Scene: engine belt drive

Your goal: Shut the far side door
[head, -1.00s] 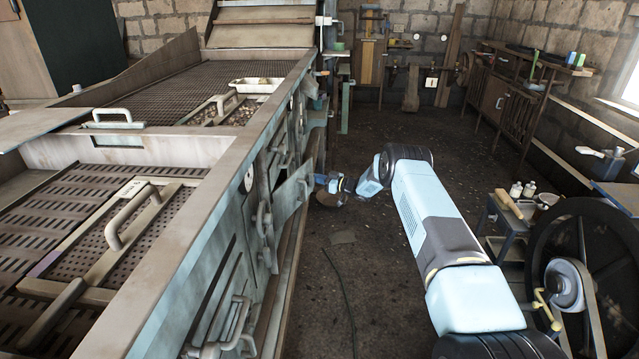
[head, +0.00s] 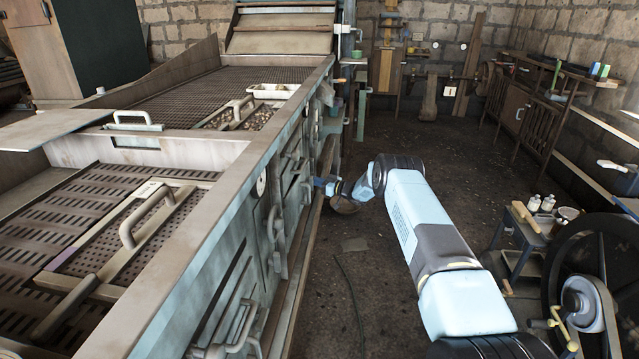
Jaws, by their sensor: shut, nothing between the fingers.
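The machine's long side wall (head: 245,245) runs away from me on the left. The far side door (head: 292,190) is a pale blue-grey panel in that wall. It now looks flush with the wall, or nearly so; a small gap would be too small to tell. My gripper (head: 322,186) is shut and empty, low beside the door's right edge. I cannot tell whether its fingers touch the door. My pale blue arm reaches to it from the lower right.
A near door handle (head: 240,330) sticks out from the wall at the lower left. A large black wheel (head: 585,285) and a small stand with bottles (head: 530,230) are on the right.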

